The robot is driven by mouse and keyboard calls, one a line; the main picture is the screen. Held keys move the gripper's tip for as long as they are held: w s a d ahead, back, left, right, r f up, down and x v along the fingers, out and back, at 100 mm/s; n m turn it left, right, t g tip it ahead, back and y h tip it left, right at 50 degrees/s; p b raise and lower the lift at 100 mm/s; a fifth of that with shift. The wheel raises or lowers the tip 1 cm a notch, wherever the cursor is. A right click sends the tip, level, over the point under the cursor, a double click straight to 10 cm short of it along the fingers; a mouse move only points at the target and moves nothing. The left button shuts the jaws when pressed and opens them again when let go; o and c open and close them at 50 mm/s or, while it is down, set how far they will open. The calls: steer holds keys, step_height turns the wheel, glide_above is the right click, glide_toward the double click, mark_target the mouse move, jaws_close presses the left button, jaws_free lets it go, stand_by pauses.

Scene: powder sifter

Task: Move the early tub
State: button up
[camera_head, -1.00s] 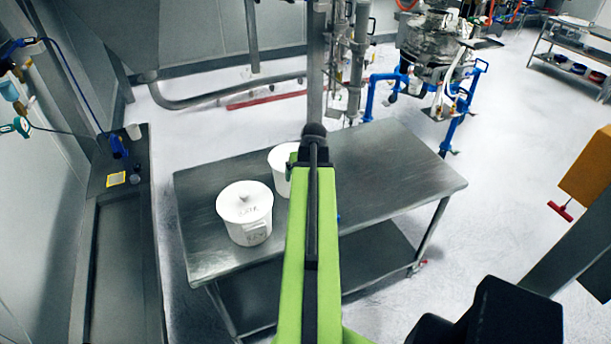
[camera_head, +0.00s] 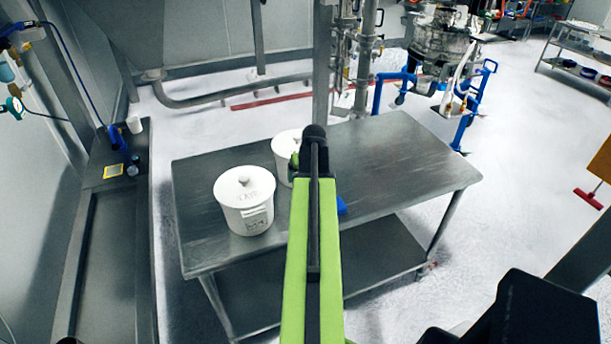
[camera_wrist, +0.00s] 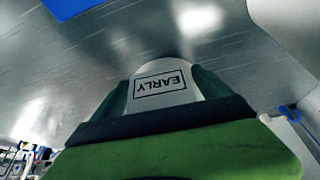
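The early tub (camera_head: 284,146) is white and stands at the table's back edge, partly hidden behind my arm. In the wrist view its EARLY label (camera_wrist: 161,85) appears upside down, between the two dark green fingers of my gripper (camera_wrist: 163,92). The fingers lie along both sides of the tub; I cannot tell if they press on it. In the head view my arm hides most of my gripper (camera_head: 295,161). A second white lidded tub (camera_head: 244,205), marked LATE, stands left and nearer on the table.
The steel table (camera_head: 400,160) is clear on its right half. A blue object (camera_head: 341,206) lies beside my arm. Pipes and a machine (camera_head: 440,45) stand behind. A dark bench (camera_head: 112,240) runs along the left wall.

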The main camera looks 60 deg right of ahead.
jaws_close()
steer(key=shift+d, duration=0.1)
stand_by(0.3)
steer(key=shift+d, duration=0.1)
steer(key=shift+s+d, duration=0.2)
steer(key=shift+d, duration=0.25)
steer(key=shift+s+d, duration=0.45)
steer(key=shift+d, duration=0.2)
steer(key=shift+s+d, duration=0.45)
steer(key=shift+d, duration=0.15)
steer(key=shift+o, duration=1)
jaws_free()
